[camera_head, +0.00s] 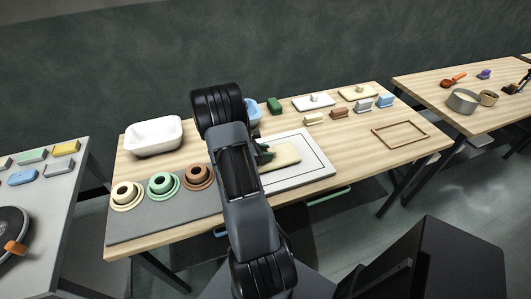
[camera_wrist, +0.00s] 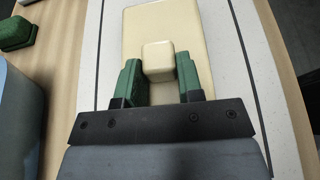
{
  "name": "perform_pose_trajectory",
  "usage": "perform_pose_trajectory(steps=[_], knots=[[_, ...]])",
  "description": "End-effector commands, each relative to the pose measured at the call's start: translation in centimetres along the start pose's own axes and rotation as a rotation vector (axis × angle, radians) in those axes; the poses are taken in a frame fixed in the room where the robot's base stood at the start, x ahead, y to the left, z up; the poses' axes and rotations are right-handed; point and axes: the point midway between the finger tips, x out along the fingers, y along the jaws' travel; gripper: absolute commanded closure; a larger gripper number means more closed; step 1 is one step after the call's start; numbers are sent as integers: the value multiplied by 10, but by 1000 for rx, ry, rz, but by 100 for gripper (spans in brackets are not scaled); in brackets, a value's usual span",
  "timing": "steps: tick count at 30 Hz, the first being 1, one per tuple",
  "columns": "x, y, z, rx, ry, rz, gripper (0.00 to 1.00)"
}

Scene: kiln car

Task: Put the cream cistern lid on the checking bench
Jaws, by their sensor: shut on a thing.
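A cream cistern lid (camera_head: 285,156) with a square knob is at the white board with a dark outline (camera_head: 318,171) on the wooden bench. In the wrist view, the lid (camera_wrist: 200,30) fills the upper middle. My gripper (camera_wrist: 158,68) has its green fingers on both sides of the knob and is shut on it. In the head view my gripper (camera_head: 265,152) is partly hidden by my arm. The lid looks flat over the board; I cannot tell whether it touches it.
A white basin (camera_head: 153,137) and several ringed pieces on a grey mat (camera_head: 150,226) are at left. Behind are a white lid (camera_head: 314,102), another cream lid (camera_head: 358,92) and small blocks. A wooden frame (camera_head: 400,134) lies at right. Another wooden table (camera_head: 430,83) stands beyond.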

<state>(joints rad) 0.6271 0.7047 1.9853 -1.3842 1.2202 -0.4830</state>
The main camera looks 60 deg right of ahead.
Motion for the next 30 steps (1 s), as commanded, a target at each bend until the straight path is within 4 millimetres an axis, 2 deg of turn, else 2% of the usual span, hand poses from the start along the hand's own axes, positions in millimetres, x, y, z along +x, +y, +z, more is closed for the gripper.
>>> perform_pose_trajectory(steps=[11,12,18,20,30], knots=[[1,0,-3,2,-3,0,100],[1,0,-3,0,0,0,63],[1,0,-3,0,0,-1,44],[1,0,-3,0,0,-1,41],[-5,0,0,0,0,2,41]])
